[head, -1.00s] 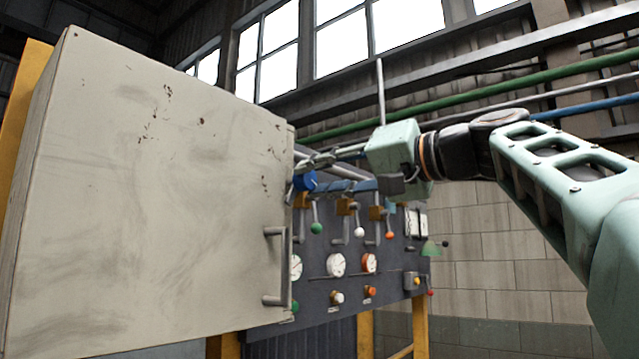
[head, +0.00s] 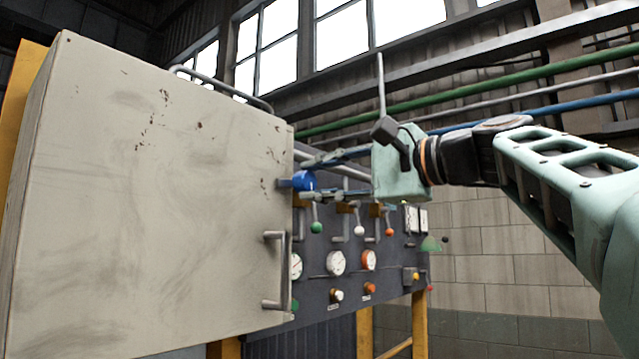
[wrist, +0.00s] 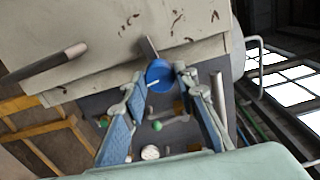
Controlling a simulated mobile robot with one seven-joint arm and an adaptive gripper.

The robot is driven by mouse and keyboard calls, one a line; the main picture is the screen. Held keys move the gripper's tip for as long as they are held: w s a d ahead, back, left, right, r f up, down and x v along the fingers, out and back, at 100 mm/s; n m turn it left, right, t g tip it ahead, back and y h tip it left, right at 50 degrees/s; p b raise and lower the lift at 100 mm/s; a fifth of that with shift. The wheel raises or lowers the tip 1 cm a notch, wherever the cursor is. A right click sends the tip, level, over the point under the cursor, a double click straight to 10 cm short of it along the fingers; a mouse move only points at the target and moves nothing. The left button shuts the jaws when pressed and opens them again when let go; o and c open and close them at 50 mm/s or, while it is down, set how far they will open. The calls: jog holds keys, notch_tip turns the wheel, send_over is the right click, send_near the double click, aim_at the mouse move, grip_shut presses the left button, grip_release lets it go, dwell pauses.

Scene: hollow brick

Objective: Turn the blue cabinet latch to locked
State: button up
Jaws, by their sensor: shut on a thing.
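The blue latch (head: 305,180) is a round knob beside the right edge of the pale cabinet door (head: 150,190). A short tab reaches left from it over the door edge. My gripper (head: 308,177) comes in from the right, one finger above the knob and one below, and is shut on the latch. The wrist view shows the blue latch (wrist: 159,75) between the fingertips of my gripper (wrist: 160,79). There its grey tab points up onto the cabinet door (wrist: 180,25), and a pale mark shows on the knob. Exact finger contact is small and partly hidden.
A grey door handle (head: 285,268) stands out below the latch. A dark panel (head: 325,312) with gauges, levers and buttons lies behind and below my gripper. A bent rail (head: 225,88) runs above the cabinet. Pipes (head: 520,85) cross the back wall.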

jog(key=shift+m, duration=0.9)
jog(key=o, duration=1.1)
jog(key=shift+o, duration=0.2)
